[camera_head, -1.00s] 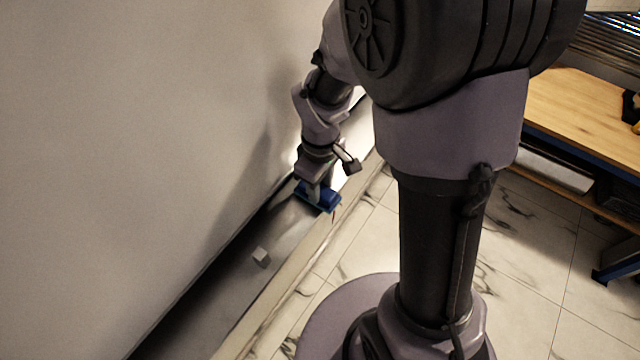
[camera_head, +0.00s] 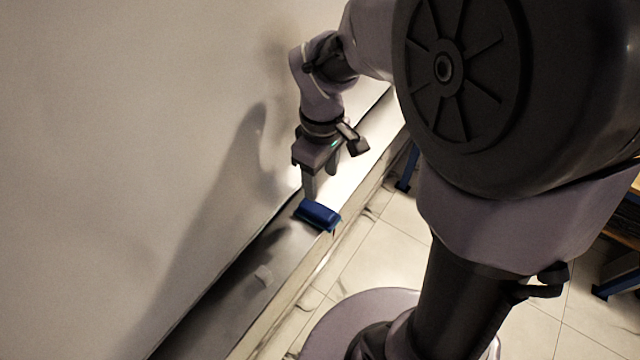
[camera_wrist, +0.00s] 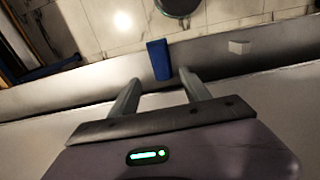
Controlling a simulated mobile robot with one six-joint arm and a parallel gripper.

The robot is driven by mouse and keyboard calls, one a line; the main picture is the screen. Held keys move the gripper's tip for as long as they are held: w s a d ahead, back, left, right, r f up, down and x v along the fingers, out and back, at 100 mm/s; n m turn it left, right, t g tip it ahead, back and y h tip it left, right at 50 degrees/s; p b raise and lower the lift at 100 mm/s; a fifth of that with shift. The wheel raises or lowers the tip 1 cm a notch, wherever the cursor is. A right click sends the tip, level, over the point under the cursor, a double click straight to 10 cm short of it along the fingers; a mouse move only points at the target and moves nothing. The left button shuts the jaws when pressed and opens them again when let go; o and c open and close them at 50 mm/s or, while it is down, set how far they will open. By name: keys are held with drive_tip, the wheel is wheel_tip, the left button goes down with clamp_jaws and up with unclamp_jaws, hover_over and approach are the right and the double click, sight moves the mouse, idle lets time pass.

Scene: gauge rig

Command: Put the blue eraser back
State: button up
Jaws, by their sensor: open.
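The blue eraser (camera_head: 318,214) lies on the grey ledge (camera_head: 235,291) that runs along the foot of the white board. It lies across the ledge, with one end by its outer edge. In the wrist view the blue eraser (camera_wrist: 158,60) is just beyond the fingertips. My gripper (camera_head: 323,180) is open and empty, a little behind and above the eraser in the head view. In the wrist view the two fingers of my gripper (camera_wrist: 160,78) are apart, with nothing between them.
The white board (camera_head: 120,120) rises along the left side. Tiled floor (camera_head: 375,250) lies beyond the ledge's outer edge.

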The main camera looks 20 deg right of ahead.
drive_tip(key=s+a+r+m+t+y, duration=0.1)
drive_tip(key=s+a+r+m+t, duration=0.15)
drive_tip(key=s+r+m, duration=0.35)
drive_tip(key=s+a+r+m+t+y, duration=0.1)
drive_tip(key=s+a+r+m+t, duration=0.15)
drive_tip(key=s+r+m, duration=0.35)
wheel_tip(320, 180, down, 22)
drive_tip(key=b, duration=2.2)
drive_tip(key=shift+s+d+f+t, duration=0.25)
drive_tip(key=shift+d+t, duration=0.15)
drive_tip(key=shift+d, duration=0.05)
